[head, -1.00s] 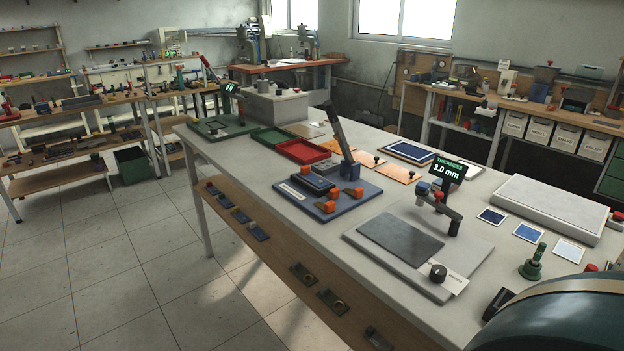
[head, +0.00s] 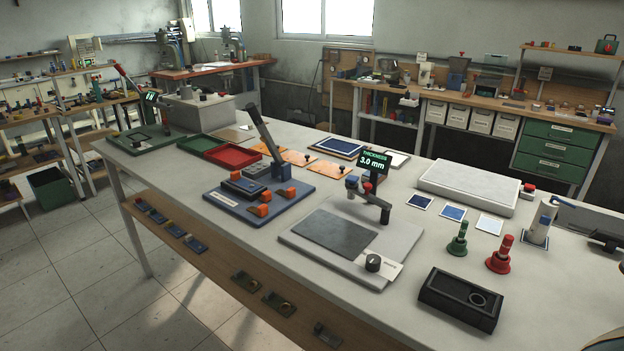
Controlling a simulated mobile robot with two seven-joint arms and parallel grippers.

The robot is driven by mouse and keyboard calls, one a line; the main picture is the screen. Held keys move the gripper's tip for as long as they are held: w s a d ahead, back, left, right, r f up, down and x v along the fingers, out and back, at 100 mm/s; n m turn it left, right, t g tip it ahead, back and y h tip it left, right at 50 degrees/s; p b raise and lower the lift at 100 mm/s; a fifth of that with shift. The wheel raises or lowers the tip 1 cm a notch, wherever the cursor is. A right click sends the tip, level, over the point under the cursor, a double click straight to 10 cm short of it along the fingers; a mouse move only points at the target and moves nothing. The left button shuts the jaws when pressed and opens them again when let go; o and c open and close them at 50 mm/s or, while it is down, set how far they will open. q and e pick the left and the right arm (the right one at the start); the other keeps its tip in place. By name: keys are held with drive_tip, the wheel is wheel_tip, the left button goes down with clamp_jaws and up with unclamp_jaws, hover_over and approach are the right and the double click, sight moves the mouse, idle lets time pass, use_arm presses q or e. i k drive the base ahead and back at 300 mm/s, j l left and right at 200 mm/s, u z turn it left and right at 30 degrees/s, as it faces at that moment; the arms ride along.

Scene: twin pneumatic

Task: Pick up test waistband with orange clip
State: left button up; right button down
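A blue base plate (head: 305,188) lies on the long white table, with a dark block (head: 244,187) and a tilted dark lever (head: 264,135) on it. Several small orange clip-like pieces sit on this plate, one at its front (head: 259,210) and one at its right (head: 290,192). I cannot make out a waistband for certain. Neither of my grippers is in view.
A thickness tester (head: 400,235) reading 3.0 mm stands at the table's middle. To its right are a black box (head: 440,300), a green stamp (head: 458,240) and a red stamp (head: 500,255). Green and red trays (head: 232,157) lie behind the blue plate.

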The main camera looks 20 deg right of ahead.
sight(235, 179)
drive_tip(key=i+j+z, duration=0.1)
drive_tip(key=z, duration=0.35)
drive_tip(key=j+z, duration=0.3)
drive_tip(key=z, duration=0.2)
drive_tip(key=j+z, duration=0.2)
drive_tip(key=z, duration=0.25)
drive_tip(key=j+z, duration=0.4)
drive_tip(key=j, duration=0.15)
drive_tip(key=k+j+z, duration=0.15)
drive_tip(key=j+z, duration=0.2)
drive_tip(key=j, duration=0.15)
drive_tip(key=k+j+z, duration=0.1)
drive_tip(key=j, duration=0.25)
drive_tip(key=k+j+z, duration=0.1)
drive_tip(key=j, duration=0.25)
drive_tip(key=k+j+z, duration=0.1)
drive_tip(key=k+j, duration=0.1)
drive_tip(key=j, duration=0.1)
